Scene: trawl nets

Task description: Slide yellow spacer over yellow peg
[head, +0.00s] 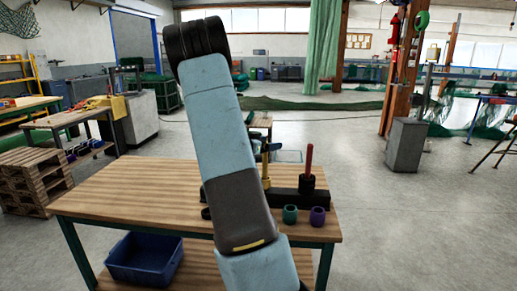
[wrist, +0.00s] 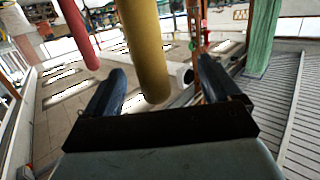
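The yellow peg (head: 265,170) stands upright on a dark block (head: 283,196) on the wooden table, partly behind my arm in the head view. In the wrist view the yellow peg (wrist: 146,45) appears large, its end lying between the lines of my fingers. My gripper (wrist: 160,66) is open, its two dark fingers wide apart. I see no contact with the peg, and cannot tell how far it is in depth. No yellow spacer can be made out in either view; my arm hides part of the table.
A red peg (head: 309,159) with a black piece (head: 307,184) at its base stands right of the yellow one. A green spacer (head: 290,214) and a purple spacer (head: 317,216) sit in front of the block. The left tabletop (head: 130,195) is clear.

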